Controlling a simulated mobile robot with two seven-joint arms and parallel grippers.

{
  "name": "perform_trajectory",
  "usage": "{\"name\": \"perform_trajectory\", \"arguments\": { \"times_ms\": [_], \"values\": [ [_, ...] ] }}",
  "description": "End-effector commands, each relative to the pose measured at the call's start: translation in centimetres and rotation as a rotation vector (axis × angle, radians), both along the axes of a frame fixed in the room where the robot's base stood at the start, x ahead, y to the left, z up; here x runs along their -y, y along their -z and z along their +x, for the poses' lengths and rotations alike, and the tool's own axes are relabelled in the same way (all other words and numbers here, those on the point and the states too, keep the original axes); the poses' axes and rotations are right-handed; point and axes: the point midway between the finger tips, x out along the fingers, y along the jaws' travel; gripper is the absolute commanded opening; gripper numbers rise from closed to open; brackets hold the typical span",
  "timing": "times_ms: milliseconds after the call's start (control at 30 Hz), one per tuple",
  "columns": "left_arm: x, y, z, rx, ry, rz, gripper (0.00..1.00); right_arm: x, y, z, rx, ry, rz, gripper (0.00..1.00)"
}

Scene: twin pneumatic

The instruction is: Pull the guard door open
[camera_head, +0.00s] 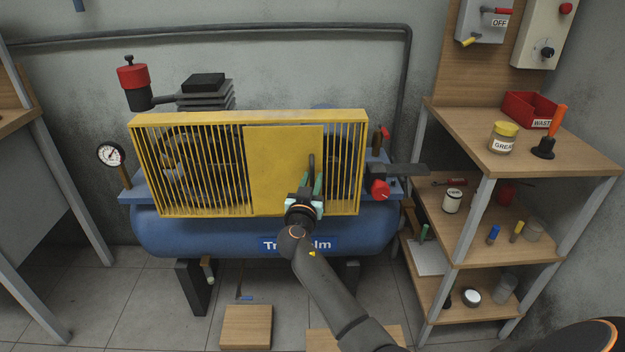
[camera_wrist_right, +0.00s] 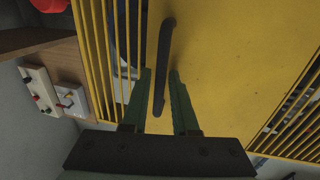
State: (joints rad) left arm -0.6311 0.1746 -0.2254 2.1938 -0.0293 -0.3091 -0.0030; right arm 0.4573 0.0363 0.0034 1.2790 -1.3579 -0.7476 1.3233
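The guard door (camera_head: 272,165) is a flat yellow panel in the yellow barred guard of the blue compressor, and it looks flush with the bars. Its dark upright bar handle (camera_head: 311,162) is near the door's right edge. The handle (camera_wrist_right: 159,70) and door (camera_wrist_right: 215,70) fill the middle of the right wrist view. My right gripper (camera_head: 311,184) has its green fingers at the lower part of the handle. In the wrist view the fingers (camera_wrist_right: 160,77) are apart, one on each side of the handle, with gaps showing. My left gripper is out of view.
A red valve knob (camera_head: 379,189) and a dark flat lever (camera_head: 408,170) stick out right of the guard. A wooden shelf unit (camera_head: 462,145) with jars and a red bin (camera_head: 528,107) stands at the right. A wooden block (camera_head: 246,326) is on the floor in front.

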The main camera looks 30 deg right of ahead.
Motion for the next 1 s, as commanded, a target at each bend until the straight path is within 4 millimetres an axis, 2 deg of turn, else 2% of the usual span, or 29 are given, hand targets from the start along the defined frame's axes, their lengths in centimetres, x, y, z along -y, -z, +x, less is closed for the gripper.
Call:
{"name": "perform_trajectory", "arguments": {
  "times_ms": [67, 300, 1000],
  "values": [
    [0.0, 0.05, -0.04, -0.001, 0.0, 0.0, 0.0, -0.01, 0.02, 0.0, 0.0, 0.0, 0.0, 0.27],
    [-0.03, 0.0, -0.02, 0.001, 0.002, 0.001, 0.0, -0.01, 0.01, 0.01, 0.0, 0.0, 0.0, 0.0],
    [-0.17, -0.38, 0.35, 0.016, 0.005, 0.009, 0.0, 0.01, -0.05, 0.01, 0.001, 0.0, -0.001, 0.0]
  ]
}}
